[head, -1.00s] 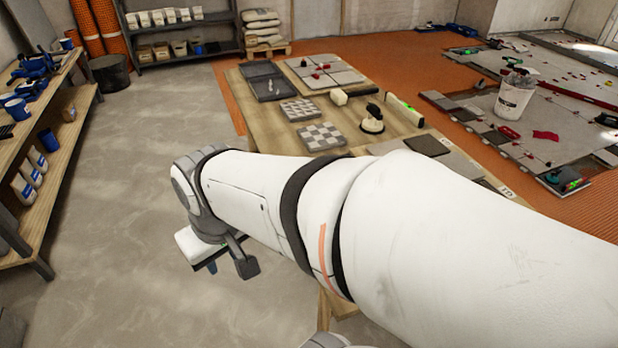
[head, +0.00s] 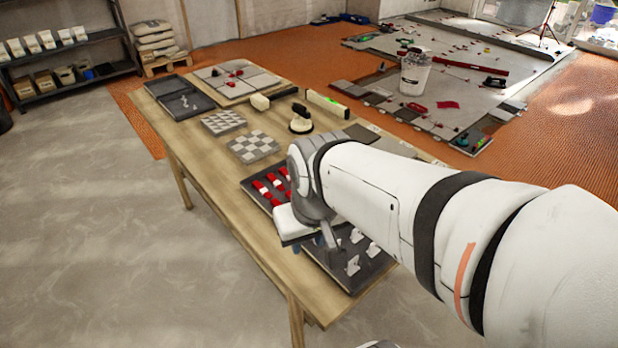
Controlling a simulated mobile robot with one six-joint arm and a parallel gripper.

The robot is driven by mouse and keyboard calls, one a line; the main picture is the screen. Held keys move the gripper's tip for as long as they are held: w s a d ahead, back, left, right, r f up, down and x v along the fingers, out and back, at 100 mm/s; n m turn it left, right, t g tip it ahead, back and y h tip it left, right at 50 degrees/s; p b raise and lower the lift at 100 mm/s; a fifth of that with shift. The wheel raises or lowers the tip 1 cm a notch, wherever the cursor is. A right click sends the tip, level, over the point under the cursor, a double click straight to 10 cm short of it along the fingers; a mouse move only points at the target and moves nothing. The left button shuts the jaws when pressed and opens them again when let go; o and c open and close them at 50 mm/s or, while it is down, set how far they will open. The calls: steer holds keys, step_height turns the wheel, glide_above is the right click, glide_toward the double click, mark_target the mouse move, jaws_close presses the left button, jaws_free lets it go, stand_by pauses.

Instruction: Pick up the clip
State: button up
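Several small white clips (head: 353,265) stand in the near part of a dark tray (head: 357,286) on the wooden table. Red wedges (head: 264,188) lie in rows in the far part of the tray. My gripper (head: 308,246) hangs above the tray, between the red wedges and the white clips, and hides part of both. Its fingers are small and partly hidden by my wrist, so I cannot tell whether they are open or shut. I see no clip held in it.
The wooden table (head: 215,180) also bears checkered tile samples (head: 253,146), a suction cup (head: 301,119), a level (head: 327,103), a mallet (head: 262,101) and another dark tray (head: 158,88). A bucket (head: 414,75) stands on the tiled floor. Grey floor at left is clear.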

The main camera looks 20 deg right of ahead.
steer(key=w+d+f+m+g+b, duration=0.1)
steer(key=w+d+f+m+b, duration=0.1)
steer(key=w+d+f+m, duration=0.4)
steer(key=w+d+f+m+g+b, duration=0.1)
steer(key=w+d+f+m+b, duration=0.2)
steer(key=w+d+f+m, duration=0.3)
steer(key=shift+w+d+f+m+g, duration=0.15)
steer(key=shift+m+g, duration=0.15)
steer(key=shift+m, duration=0.3)
step_height(320, 180, down, 7)
steer(key=shift+f, duration=0.6)
steer(key=shift+c, duration=0.4)
jaws_close()
